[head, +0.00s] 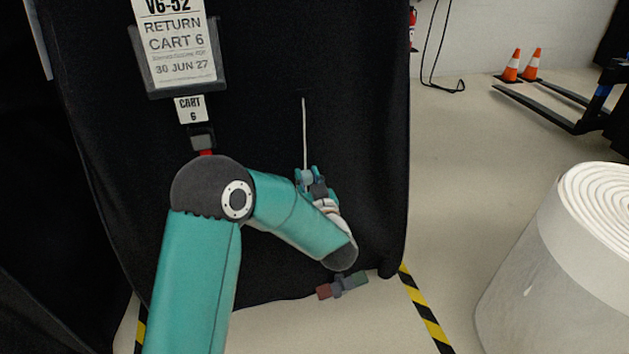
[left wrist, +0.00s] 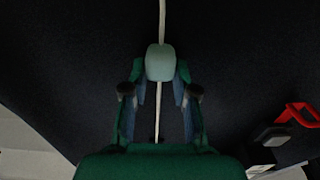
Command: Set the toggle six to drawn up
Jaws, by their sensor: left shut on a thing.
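The toggle of cart six is a small pale grey-green bead (head: 306,177) on a thin white cord (head: 304,130) that hangs down the front of the black cover (head: 260,120). In the left wrist view the toggle (left wrist: 160,62) sits between my fingertips, with cord showing on both sides of it. My left gripper (head: 311,182) is shut on the toggle; its fingers also show in the left wrist view (left wrist: 160,84). The cover's lower hem hangs a little above the floor. My right gripper is in neither view.
A red and green pedal (head: 343,287) shows under the hem. A white roll (head: 565,270) stands at right. Orange cones (head: 512,66) and a dark fork frame (head: 560,112) are farther back.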

